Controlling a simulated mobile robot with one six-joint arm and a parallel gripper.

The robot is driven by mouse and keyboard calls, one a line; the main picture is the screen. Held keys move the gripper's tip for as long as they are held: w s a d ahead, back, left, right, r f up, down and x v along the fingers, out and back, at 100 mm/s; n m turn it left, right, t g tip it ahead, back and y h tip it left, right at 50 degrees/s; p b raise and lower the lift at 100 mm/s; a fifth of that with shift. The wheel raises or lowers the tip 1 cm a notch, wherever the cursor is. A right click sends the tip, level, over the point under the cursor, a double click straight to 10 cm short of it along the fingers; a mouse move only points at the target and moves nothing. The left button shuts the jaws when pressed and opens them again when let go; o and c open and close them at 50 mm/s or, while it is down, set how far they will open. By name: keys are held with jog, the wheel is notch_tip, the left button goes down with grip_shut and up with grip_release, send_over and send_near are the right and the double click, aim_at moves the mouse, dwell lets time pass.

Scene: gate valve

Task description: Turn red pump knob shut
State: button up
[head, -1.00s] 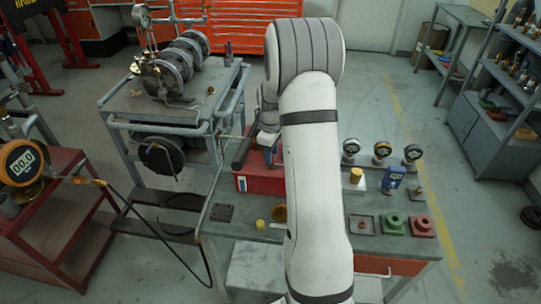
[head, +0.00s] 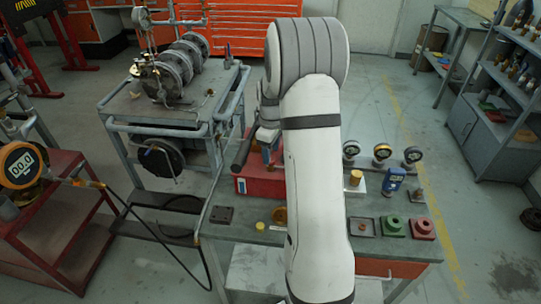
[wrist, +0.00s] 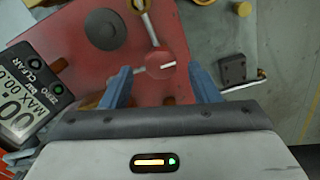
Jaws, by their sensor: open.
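The red pump (head: 258,185) stands on the workbench in the head view, partly hidden by my arm. In the wrist view its red body (wrist: 60,55) fills the upper left and middle. My gripper (wrist: 160,70) is open, with a gap on both sides of the knob. I cannot tell how far the fingertips are above the knob. In the head view the gripper is mostly hidden behind my arm.
A digital gauge (wrist: 28,105) lies close to my left finger in the wrist view. A dark block (wrist: 232,68) is to the right. In the head view, gauges (head: 382,152) and small coloured parts (head: 392,226) stand on the bench right of my arm; a valve cart (head: 150,105) is left.

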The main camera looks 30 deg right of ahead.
aim_at(271, 158)
notch_tip(271, 158, up, 6)
jog(key=shift+f+b, duration=0.1)
jog(key=shift+b, duration=0.2)
dwell(0.4)
